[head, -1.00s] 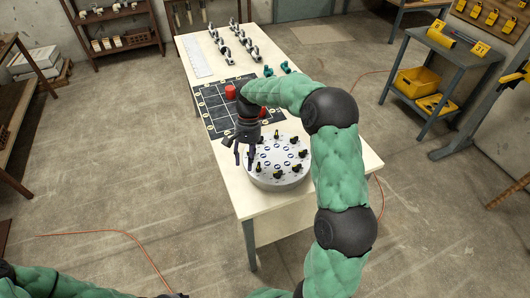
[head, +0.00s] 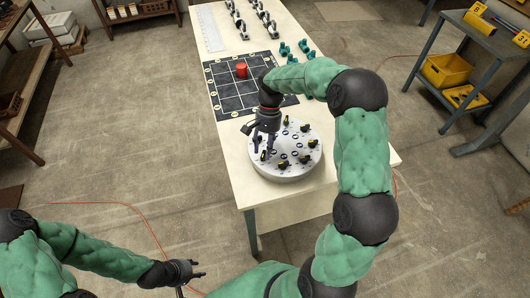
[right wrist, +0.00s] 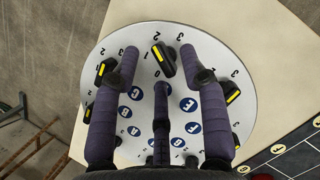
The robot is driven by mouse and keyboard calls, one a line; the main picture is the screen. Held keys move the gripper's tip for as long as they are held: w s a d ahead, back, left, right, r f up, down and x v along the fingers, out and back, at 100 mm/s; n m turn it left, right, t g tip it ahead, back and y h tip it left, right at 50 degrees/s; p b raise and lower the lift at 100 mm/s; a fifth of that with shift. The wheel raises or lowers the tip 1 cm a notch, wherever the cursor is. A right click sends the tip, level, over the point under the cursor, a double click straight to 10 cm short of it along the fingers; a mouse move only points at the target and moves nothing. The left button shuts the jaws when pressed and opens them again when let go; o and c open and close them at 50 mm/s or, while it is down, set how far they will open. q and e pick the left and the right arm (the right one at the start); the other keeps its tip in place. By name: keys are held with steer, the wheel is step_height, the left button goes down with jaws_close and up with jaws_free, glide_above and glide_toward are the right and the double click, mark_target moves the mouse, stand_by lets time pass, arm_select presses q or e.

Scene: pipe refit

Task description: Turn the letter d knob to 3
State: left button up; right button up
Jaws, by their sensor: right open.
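A round light-grey panel (head: 293,170) with black, yellow-marked knobs around its rim lies on the table. In the right wrist view, the panel (right wrist: 228,58) shows blue letter discs inside the knob ring. One knob (right wrist: 164,60) stands between the tips of my right gripper (right wrist: 160,66), near printed digits 0 to 3. Which letter belongs to this knob I cannot tell; a finger covers part of the discs. In the head view my right gripper (head: 262,145) points down at the panel's left side, fingers spread. My left gripper (head: 200,269) is open and empty, low in front of the table.
A dark grid mat (head: 228,103) with a red cylinder (head: 241,70) lies behind the panel. Teal pieces (head: 306,46) and grey fittings are further back on the table (head: 236,190). A side shelf with a yellow bin (head: 444,71) stands right.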

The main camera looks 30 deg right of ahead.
steer(key=shift+s+a+f, duration=0.15)
steer(key=shift+a+f, duration=0.05)
steer(key=shift+f, duration=0.4)
jaws_close()
